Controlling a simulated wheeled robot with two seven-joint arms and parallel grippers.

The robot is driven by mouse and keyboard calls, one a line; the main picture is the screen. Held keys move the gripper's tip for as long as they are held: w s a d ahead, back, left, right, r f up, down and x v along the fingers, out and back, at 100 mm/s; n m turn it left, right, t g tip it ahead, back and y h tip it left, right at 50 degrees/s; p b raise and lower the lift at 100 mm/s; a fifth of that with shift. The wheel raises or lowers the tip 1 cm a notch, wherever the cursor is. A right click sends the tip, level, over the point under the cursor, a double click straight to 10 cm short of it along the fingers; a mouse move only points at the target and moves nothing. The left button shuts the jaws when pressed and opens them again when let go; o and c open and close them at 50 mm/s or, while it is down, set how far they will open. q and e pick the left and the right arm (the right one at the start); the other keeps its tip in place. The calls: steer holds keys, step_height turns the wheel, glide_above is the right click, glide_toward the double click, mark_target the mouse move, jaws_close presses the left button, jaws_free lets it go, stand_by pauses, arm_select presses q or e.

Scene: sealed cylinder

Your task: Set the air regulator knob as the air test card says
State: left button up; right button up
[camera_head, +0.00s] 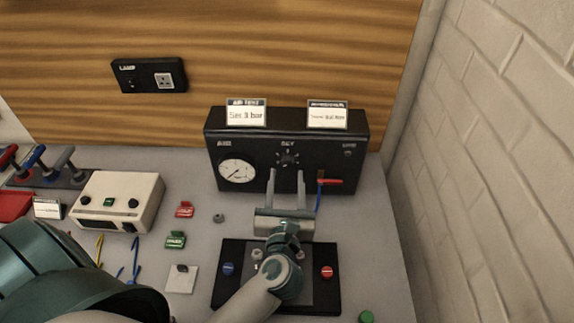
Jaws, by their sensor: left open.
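The air test card (246,114) stands on top of the black regulator box (262,131) and appears to read "Set 3 bar". The dark regulator knob (287,158) is on the box front, with marks around it; its exact setting is too small to read. A round white gauge (237,172) is left of the knob; its needle reading is unclear. My left gripper (287,178) is open and empty. Its two fingers point at the box, with the tips just below the knob in the picture; I cannot tell if they touch the box. My right gripper is not in view.
A second card (327,115) with unclear text stands on the box at right. A red-handled valve (329,182) with a blue tube is right of my fingers. A black panel (232,298) lies under my wrist. A white box (117,200) stands left; a brick wall (500,170) closes the right.

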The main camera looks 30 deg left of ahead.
mark_target(288, 164)
arm_select(q)
steer(key=shift+p+x, duration=0.3)
steer(key=shift+x, duration=0.8)
steer(key=shift+w+a, duration=0.15)
steer(key=shift+w, duration=0.25)
steer(key=c, duration=1)
steer(key=shift+c, duration=0.2)
